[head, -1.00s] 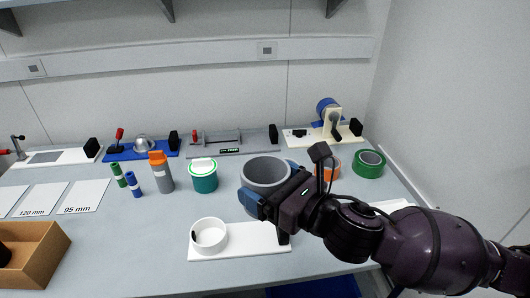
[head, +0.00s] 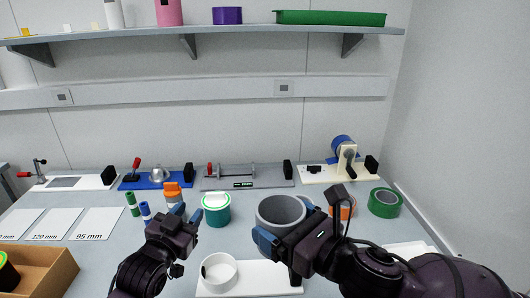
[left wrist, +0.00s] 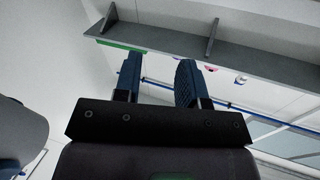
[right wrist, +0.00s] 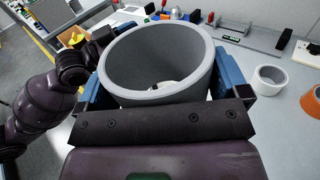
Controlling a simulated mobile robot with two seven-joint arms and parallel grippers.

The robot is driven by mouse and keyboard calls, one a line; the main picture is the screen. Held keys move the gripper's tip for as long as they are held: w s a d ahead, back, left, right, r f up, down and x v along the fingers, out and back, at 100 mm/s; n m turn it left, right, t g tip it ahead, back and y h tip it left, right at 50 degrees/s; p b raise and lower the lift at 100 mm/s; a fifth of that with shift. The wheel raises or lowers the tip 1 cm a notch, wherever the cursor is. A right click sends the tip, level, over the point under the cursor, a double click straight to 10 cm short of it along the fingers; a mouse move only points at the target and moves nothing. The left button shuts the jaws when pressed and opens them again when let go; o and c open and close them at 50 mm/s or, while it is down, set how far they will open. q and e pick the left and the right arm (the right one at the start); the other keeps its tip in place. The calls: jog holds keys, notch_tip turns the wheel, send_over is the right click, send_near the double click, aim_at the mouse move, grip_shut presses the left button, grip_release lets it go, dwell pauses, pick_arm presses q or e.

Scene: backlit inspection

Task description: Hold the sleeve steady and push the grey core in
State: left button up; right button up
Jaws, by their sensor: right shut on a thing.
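A wide grey hollow cylinder (head: 267,219) is held upright above the bench, its open end facing up. My right gripper (head: 281,222) is shut on it; in the right wrist view the grey cylinder (right wrist: 119,75) sits between the fingers. I cannot tell whether it is the core or the sleeve.
A white ring (head: 219,282) stands on a white plate (head: 240,290) before the held cylinder. A teal cylinder (head: 216,214) is right of my left gripper. Orange (head: 347,208) and green (head: 384,203) rolls stand right. A cardboard box (head: 50,275) is front left.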

pick_arm(q)
jog(key=w+d+r+m+g+h, duration=0.2)
jog(key=d+r+m+h, duration=0.1)
jog(key=d+r, duration=0.55)
jog(key=w+d+r+m+g+h, duration=0.2)
jog(key=d+r+m+h, duration=0.15)
jog(key=d+r, duration=0.55)
jog(key=s+d+r+m+g, duration=0.2)
jog(key=d+r+g, duration=0.1)
jog(key=d+r, duration=0.3)
jog(key=n+g+y, duration=0.4)
jog(key=g+y, duration=0.6)
jog(key=y, duration=0.2)
send_over(266, 210)
jog(key=f, duration=0.4)
jog(key=shift+w+d, duration=0.35)
jog(key=shift+s+a+n+y, duration=0.2)
jog(key=shift+a+n+y, duration=0.2)
jog(key=shift+y, duration=0.15)
notch_tip(266, 210, down, 12)
jog(key=shift+f, duration=0.1)
